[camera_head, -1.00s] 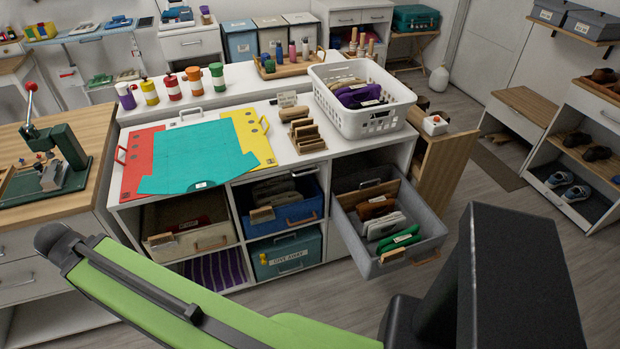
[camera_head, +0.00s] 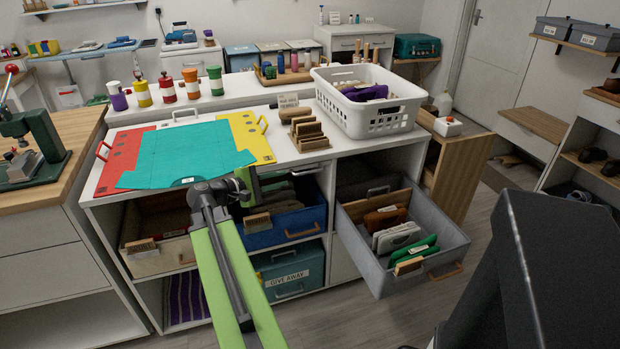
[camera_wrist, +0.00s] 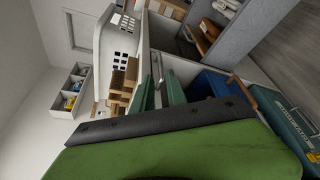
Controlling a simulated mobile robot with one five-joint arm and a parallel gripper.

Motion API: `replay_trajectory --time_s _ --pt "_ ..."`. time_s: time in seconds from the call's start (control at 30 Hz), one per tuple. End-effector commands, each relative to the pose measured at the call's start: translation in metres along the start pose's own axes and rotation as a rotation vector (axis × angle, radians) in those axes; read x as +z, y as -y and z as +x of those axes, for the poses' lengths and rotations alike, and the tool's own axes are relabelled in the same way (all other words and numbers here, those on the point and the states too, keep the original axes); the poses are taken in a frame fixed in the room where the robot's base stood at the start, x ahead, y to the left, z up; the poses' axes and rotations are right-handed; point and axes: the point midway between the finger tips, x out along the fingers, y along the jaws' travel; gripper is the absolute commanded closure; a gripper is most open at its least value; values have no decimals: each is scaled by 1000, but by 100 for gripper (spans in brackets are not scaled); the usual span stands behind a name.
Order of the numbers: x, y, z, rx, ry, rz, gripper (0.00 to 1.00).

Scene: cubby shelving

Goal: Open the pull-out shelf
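A tall wooden pull-out unit (camera_head: 462,172) stands out from the right end of the white cubby shelving (camera_head: 105,215); I cannot tell whether this is the pull-out shelf meant. A grey bin (camera_head: 436,218) is drawn out of the right cubby, holding wooden dividers, cloths and a green item. A blue bin (camera_head: 287,232) and a beige bin (camera_head: 160,255) sit in the upper cubbies. My gripper (camera_head: 248,186) is just in front of the blue bin, partly covering it, with nothing visibly held. The wrist view shows the blue bin (camera_wrist: 212,83) close by.
A white basket (camera_head: 378,118), wooden rack (camera_head: 308,135) and coloured mats (camera_head: 185,152) rest on the counter. A teal bin (camera_head: 290,270) sits below the blue one. A green press (camera_head: 40,145) stands on the left bench. Floor (camera_head: 345,320) is open in front.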

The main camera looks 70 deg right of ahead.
Motion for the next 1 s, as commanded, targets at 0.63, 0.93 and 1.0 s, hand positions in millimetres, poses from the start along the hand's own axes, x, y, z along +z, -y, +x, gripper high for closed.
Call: replay_trajectory --time_s 0.63,0.93,1.0 --pt "-2 1 129 -2 -1 1 82" --pt "-1 1 131 -1 -2 1 82" --pt "-1 1 130 -1 -2 1 91"
